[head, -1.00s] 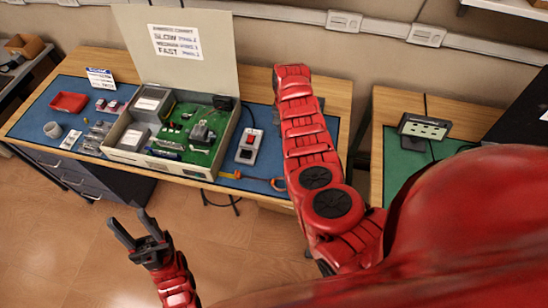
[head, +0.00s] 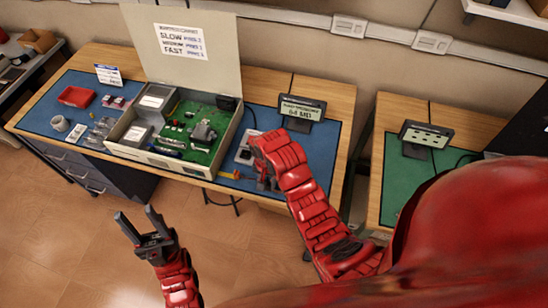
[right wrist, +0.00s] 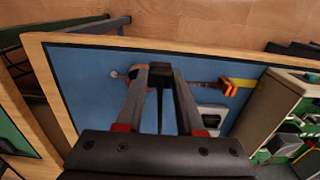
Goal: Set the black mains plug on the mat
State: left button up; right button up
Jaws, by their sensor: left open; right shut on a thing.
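The black mains plug (right wrist: 160,74) shows in the right wrist view as a small dark block between my right gripper's fingertips. My right gripper (right wrist: 160,72) is shut on it, above the blue mat (right wrist: 85,80). In the head view the blue mat (head: 318,150) covers the left bench top. My right gripper (head: 266,184) is over the mat's front part there, mostly hidden by its own red arm, and the plug cannot be made out. I cannot tell the gap between plug and mat. My left gripper (head: 144,236) is open and empty, in front of the bench.
A white switch box (head: 243,153) and an orange-and-yellow tool (right wrist: 225,87) lie close to my right gripper. An open case with a green board (head: 185,140) stands left of them. A small sign (head: 302,108) stands behind. A green mat (head: 400,180) is on the right bench.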

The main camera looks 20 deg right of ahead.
jog(key=w+d+b, duration=0.1)
jog(key=w+b, duration=0.2)
jog(key=w, duration=0.1)
jog(key=w+d+f+b, duration=0.1)
jog(key=w+d+b, duration=0.1)
jog(key=w+b, duration=0.1)
jog(key=w+d+f+b, duration=0.1)
jog(key=w+d+b, duration=0.1)
jog(key=w+b, duration=0.2)
jog(key=shift+w+f+b, duration=0.1)
jog(key=shift+w+b, duration=0.2)
jog(key=shift+b, duration=0.45)
jog(key=shift+w+d+r+p, duration=0.25)
jog(key=shift+w+r+p, duration=0.05)
jog(key=shift+w+r, duration=0.1)
jog(key=shift+w+d+f, duration=0.1)
jog(key=shift+w+d, duration=0.1)
jog(key=shift+w, duration=0.3)
jog(key=shift+w+d, duration=0.2)
jog(key=shift+w, duration=0.1)
notch_tip(320, 180, down, 3)
jog(key=shift+r+p, duration=0.1)
jog(key=shift+p, duration=0.8)
jog(key=shift+f, duration=0.25)
jog(key=shift+f, duration=0.1)
